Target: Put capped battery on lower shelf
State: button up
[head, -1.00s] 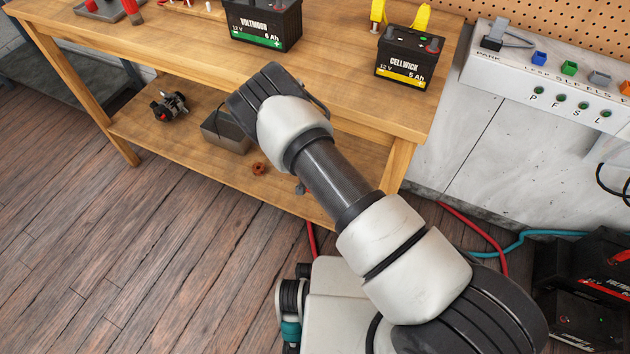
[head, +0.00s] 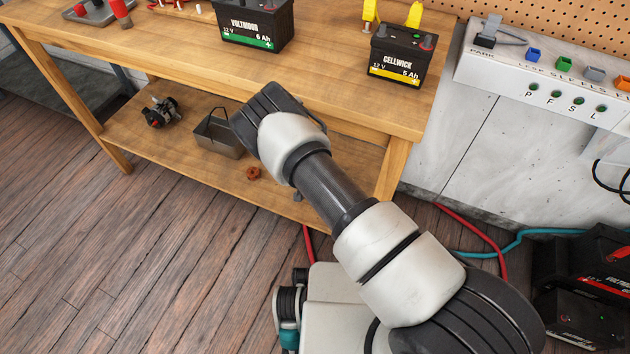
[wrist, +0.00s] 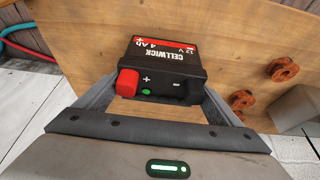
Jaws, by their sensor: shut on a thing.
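A black Cellwick 4 Ah battery (wrist: 165,58) with a red label is between the fingers of my gripper (wrist: 160,92) in the wrist view. A red cap (wrist: 128,82) covers its plus terminal and a black cap (wrist: 193,91) is on the minus side. My gripper is shut on this battery. The wooden lower shelf (head: 170,165) of the workbench is behind the battery in the wrist view; I cannot tell whether they touch. In the head view my arm hides the fingers and the held battery.
On the lower shelf are an alternator-like part (head: 160,112), a grey open bin (head: 218,140) and rust-brown parts (wrist: 282,70). The bench leg (head: 393,170) is near my arm.

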jog(key=shift+w+f, duration=0.15)
jog(key=shift+f, duration=0.1)
jog(key=o, duration=1.9)
jog(key=shift+f, duration=0.1)
jog(key=shift+r, duration=0.35)
jog(key=p+v, duration=0.3)
jog(key=v, duration=0.9)
jog(key=shift+r+p, duration=0.25)
jog(key=shift+p, duration=0.05)
jog(key=shift+s, duration=0.2)
